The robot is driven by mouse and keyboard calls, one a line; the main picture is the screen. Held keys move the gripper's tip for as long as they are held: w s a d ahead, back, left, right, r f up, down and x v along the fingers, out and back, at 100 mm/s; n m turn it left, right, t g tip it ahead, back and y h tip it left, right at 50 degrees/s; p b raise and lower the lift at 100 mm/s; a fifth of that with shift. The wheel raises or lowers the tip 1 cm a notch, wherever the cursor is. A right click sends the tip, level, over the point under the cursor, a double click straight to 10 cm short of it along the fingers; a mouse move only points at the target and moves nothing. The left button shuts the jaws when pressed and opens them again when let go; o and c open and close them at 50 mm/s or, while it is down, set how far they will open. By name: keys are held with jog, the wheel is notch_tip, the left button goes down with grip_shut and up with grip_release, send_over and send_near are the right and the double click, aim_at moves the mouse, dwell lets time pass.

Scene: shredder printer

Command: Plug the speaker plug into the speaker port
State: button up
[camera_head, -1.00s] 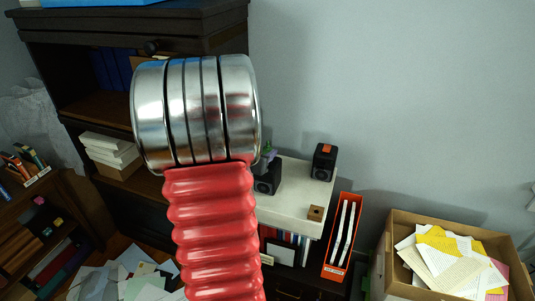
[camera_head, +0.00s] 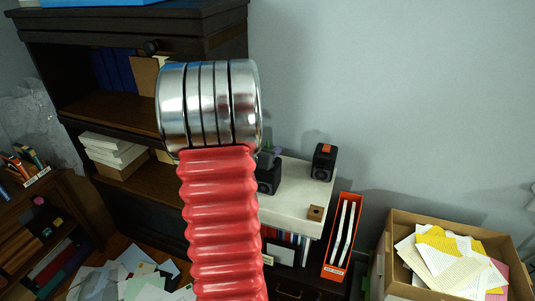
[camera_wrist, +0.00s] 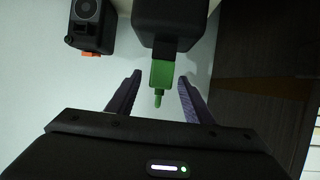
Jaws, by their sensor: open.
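A green plug (camera_wrist: 161,76) with a thin green tip shows in the wrist view, against a black block that looks like the left speaker (camera_wrist: 170,22). My gripper (camera_wrist: 160,78) is open, with one finger on each side of the plug and gaps between. In the head view the left speaker (camera_head: 268,180) stands on a white surface, partly hidden by my arm. The right speaker (camera_head: 323,163) has an orange patch on top and also shows in the wrist view (camera_wrist: 90,25). I cannot make out which part is the speaker port.
An orange file holder (camera_head: 342,235) and a cardboard box of papers (camera_head: 450,255) stand to the right. A dark bookshelf (camera_head: 125,130) stands at the left. Papers lie on the floor.

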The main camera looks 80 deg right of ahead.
aim_at(267, 148)
jog(key=shift+c, duration=0.6)
grip_shut()
jog(key=shift+r, duration=0.1)
notch_tip(267, 148, up, 10)
jog(key=shift+f, duration=0.1)
dwell(0.3)
dwell(0.4)
jog(key=c, duration=0.5)
grip_release()
grip_shut()
